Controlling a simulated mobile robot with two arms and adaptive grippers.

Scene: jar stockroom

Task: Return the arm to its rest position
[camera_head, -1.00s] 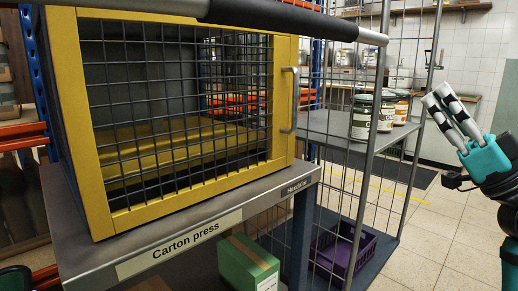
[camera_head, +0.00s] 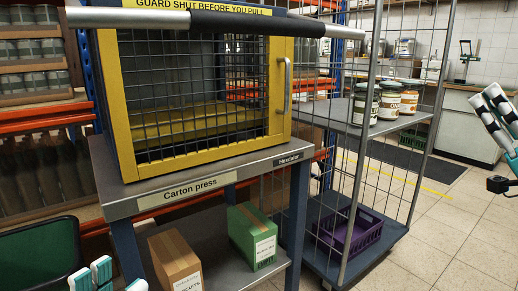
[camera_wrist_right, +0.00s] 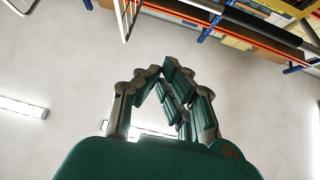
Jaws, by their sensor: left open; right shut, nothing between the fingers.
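My right gripper (camera_head: 500,108) is at the right edge of the head view, its pale, dark-banded fingers pointing up and to the left. In the right wrist view its fingers (camera_wrist_right: 162,75) come together at the tips with nothing between them, against a pale ceiling. My left gripper (camera_head: 105,277) shows only its teal and white finger ends at the bottom left of the head view. It is open, and the rest of it is cut off by the frame. Neither gripper touches anything in view.
The carton press (camera_head: 115,110), a yellow-framed mesh cage, stands on a grey table (camera_head: 225,182). A bar (camera_head: 250,23) crosses before it. A green carton (camera_head: 252,236) and brown carton (camera_head: 175,262) sit below. A cart (camera_head: 335,115) holds jars (camera_head: 388,101) and a purple crate (camera_head: 345,232).

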